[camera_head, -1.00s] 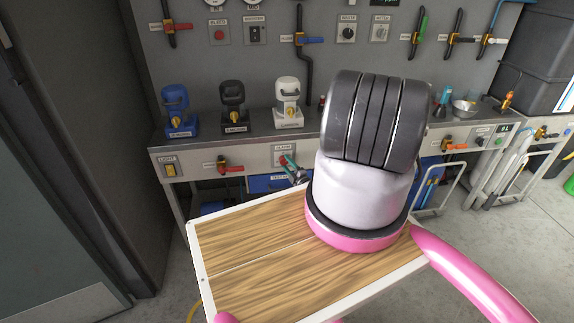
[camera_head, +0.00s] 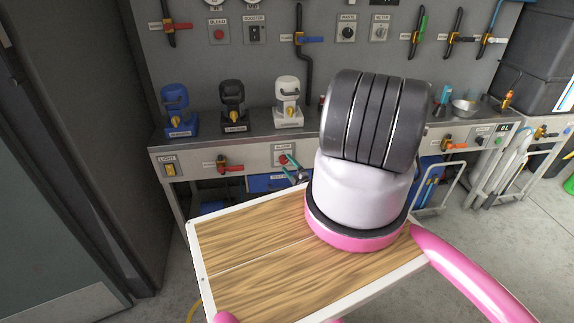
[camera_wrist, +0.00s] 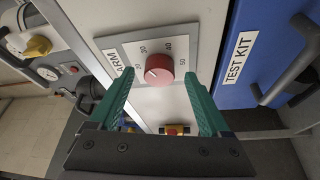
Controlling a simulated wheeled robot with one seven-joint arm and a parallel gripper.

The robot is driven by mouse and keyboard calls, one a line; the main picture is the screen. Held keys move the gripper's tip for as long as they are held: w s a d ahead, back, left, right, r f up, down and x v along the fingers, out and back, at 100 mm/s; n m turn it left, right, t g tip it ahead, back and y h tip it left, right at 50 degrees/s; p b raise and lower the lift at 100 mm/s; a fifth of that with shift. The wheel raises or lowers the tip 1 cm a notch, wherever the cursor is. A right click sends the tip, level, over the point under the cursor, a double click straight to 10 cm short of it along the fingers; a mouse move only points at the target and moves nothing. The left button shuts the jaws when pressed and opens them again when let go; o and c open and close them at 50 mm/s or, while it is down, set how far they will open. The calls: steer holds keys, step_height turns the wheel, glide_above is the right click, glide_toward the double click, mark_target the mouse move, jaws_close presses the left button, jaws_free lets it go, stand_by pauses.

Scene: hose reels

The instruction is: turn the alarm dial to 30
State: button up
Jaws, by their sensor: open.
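The alarm dial (camera_wrist: 159,70) is a round red knob on a pale plate with printed numbers around it, on the bench's front panel. A small white mark shows on the left part of its face in the wrist view; I cannot tell its exact reading. In the head view the dial (camera_head: 283,159) is small, close to my gripper's tips. My gripper (camera_wrist: 159,76) is open, its two green fingers on either side of the dial in the picture, with gaps visible. I cannot tell how far the tips are from the plate.
A blue drawer labelled TEST KIT (camera_wrist: 235,50) with a dark handle lies right of the plate in the wrist view. A red-handled valve (camera_head: 222,163) and a yellow light switch (camera_head: 171,169) sit left along the panel. Blue, black and white units stand on the bench above.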

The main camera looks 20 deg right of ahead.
steer(key=s+f, duration=0.1)
steer(key=s, duration=0.8)
steer(key=shift+s+d, duration=0.2)
steer(key=shift+d, duration=0.25)
